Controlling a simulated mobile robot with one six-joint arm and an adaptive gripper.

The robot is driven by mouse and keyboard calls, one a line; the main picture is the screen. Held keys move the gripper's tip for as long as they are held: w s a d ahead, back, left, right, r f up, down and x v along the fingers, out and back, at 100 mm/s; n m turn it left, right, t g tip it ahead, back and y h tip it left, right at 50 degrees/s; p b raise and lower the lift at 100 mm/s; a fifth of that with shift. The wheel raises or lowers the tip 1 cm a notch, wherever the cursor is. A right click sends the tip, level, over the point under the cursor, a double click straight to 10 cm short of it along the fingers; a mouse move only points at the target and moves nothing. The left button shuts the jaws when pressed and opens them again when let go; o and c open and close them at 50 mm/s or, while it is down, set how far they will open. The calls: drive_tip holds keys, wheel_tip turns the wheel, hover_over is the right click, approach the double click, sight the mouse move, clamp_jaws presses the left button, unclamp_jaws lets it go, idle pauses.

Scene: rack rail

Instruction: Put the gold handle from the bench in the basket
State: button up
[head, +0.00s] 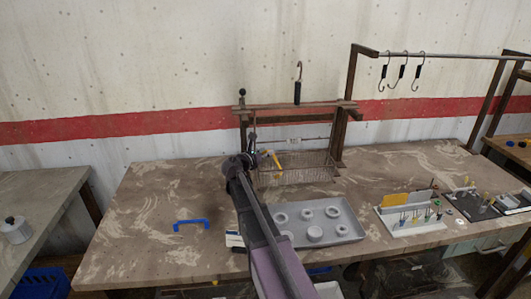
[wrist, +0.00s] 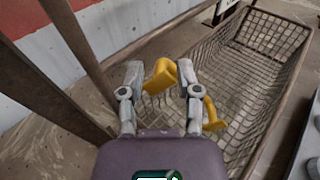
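The gold handle (wrist: 161,76) is a yellow bracket shape. In the wrist view one end lies between my gripper's two fingertips, and the rest passes behind the right finger to a second end lower right. My gripper (wrist: 160,78) appears shut on it, at the near left rim of the basket. The wire basket (wrist: 262,62) is rectangular and looks empty where I can see inside. In the head view the handle (head: 274,160) shows at the basket's left side (head: 297,182), beside my gripper (head: 256,156). My arm hides part of the basket's left end.
A wooden rack (head: 300,106) with a hook stands behind the basket. On the bench (head: 150,215) are a blue handle (head: 191,224), a grey tray (head: 345,214) with white rings, and a white peg stand (head: 410,222). Hooks (head: 403,72) hang from a rail at right.

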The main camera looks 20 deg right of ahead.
drive_tip(key=shift+r, duration=0.15)
idle(0.3)
drive_tip(key=shift+r+p, duration=0.65)
drive_tip(key=shift+p, duration=0.1)
drive_tip(key=p+v, duration=0.1)
drive_tip(key=v, duration=1.1)
drive_tip(key=shift+f, duration=0.15)
